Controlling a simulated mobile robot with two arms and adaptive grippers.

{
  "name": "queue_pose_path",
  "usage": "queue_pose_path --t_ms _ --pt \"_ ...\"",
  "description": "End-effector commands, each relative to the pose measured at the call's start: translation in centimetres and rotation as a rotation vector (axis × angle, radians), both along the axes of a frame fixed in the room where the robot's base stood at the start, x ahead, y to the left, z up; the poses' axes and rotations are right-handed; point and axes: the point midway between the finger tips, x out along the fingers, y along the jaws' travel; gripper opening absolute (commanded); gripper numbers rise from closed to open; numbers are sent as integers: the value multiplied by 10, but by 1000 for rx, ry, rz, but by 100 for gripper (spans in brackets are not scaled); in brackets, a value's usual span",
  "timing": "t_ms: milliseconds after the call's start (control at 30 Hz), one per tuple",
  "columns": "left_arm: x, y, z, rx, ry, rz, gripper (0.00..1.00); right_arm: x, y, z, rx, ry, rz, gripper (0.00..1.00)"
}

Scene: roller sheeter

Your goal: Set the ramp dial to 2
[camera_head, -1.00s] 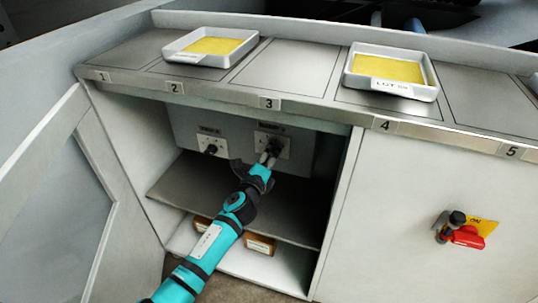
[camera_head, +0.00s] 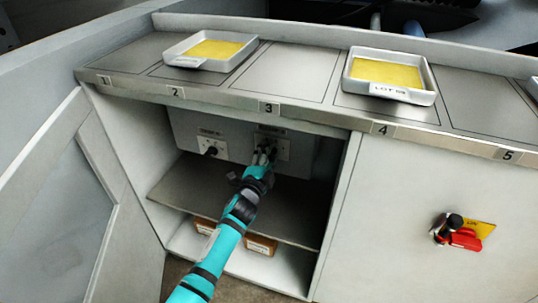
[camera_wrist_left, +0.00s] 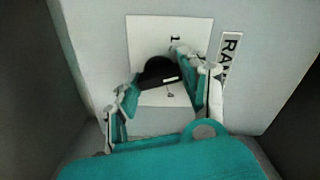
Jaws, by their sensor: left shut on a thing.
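The ramp dial is a black knob (camera_wrist_left: 158,72) on a white square plate (camera_wrist_left: 146,30), beside a label (camera_wrist_left: 229,50) of which "RA" shows. A numeral 1 shows on the plate; other marks are too unclear to read. My left gripper (camera_wrist_left: 161,68) is shut on the knob, one finger on each side. In the head view, the left gripper (camera_head: 263,157) reaches into the open cabinet and mostly hides this dial; part of its plate (camera_head: 283,147) shows. My right gripper is not in view.
A second black dial (camera_head: 211,150) sits to the left on the same back panel. A shelf (camera_head: 180,193) lies below, with brown boxes (camera_head: 260,244) under it. The cabinet's open door (camera_head: 60,215) is at left. A red switch (camera_head: 464,239) is outside at right.

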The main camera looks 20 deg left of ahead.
Motion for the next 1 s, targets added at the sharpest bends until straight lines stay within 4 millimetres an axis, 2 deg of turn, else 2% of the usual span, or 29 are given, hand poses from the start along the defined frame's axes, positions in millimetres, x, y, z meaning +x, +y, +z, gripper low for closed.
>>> queue_pose_path --t_ms 300,700,733,900,1000 --pt "0 2 0 -67 2 3 11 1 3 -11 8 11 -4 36" --pt "0 2 0 -70 2 3 11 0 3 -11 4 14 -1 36" --pt "0 2 0 -70 2 3 47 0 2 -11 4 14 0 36" --pt "0 1 0 -69 3 2 67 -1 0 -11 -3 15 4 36" --pt "0 1 0 -69 3 1 67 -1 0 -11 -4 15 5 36"
